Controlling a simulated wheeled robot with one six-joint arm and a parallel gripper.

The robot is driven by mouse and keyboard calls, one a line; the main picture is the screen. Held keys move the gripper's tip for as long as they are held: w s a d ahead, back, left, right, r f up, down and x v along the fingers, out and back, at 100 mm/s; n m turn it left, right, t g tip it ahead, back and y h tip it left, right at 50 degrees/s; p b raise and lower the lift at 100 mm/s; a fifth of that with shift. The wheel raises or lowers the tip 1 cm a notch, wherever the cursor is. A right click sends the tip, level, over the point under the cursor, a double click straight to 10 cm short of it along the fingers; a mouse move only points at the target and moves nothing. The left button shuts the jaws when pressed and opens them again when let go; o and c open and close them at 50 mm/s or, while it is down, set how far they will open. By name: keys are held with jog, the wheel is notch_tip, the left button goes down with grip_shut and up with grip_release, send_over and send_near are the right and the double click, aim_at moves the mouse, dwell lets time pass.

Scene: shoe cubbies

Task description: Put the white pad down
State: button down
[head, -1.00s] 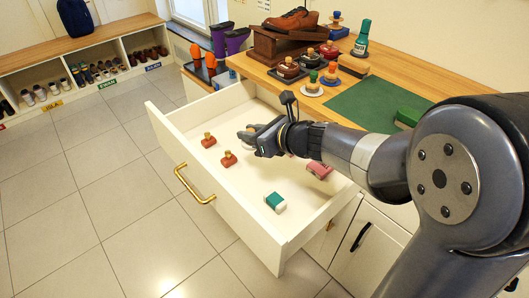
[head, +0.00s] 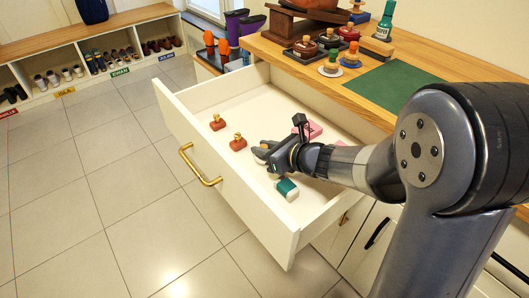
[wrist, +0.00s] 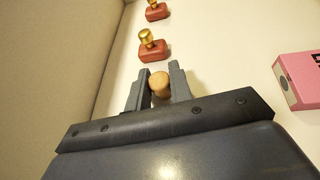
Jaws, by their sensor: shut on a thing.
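My gripper (head: 262,153) is inside the open drawer (head: 172,107), near its front wall. In the wrist view, my gripper (wrist: 160,88) is shut on a round wooden knob (wrist: 160,80), which I take to be the handle of the white pad. The pad itself is hidden below the knob and behind the fingers, so I cannot tell whether it touches the drawer floor. In the wrist view, the knob lines up roughly with two red-brown pads with brass knobs (wrist: 152,47) beyond it.
Two red-brown pads (head: 238,143) lie left of my gripper. A teal-and-white block (head: 287,189) lies just in front and right. A pink box (head: 310,130) lies behind. The counter (head: 440,61) holds a green mat (head: 395,88) and several knobbed pads. Drawer floor shows bare patches.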

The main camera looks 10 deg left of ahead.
jog(key=shift+f, duration=0.15)
jog(key=c, duration=1.3)
grip_release()
jog(key=shift+d+r, duration=0.15)
jog(key=shift+r, duration=0.15)
jog(key=p+v, duration=0.3)
jog(key=v, duration=0.8)
jog(key=shift+s+d, duration=0.2)
jog(key=shift+d, duration=0.15)
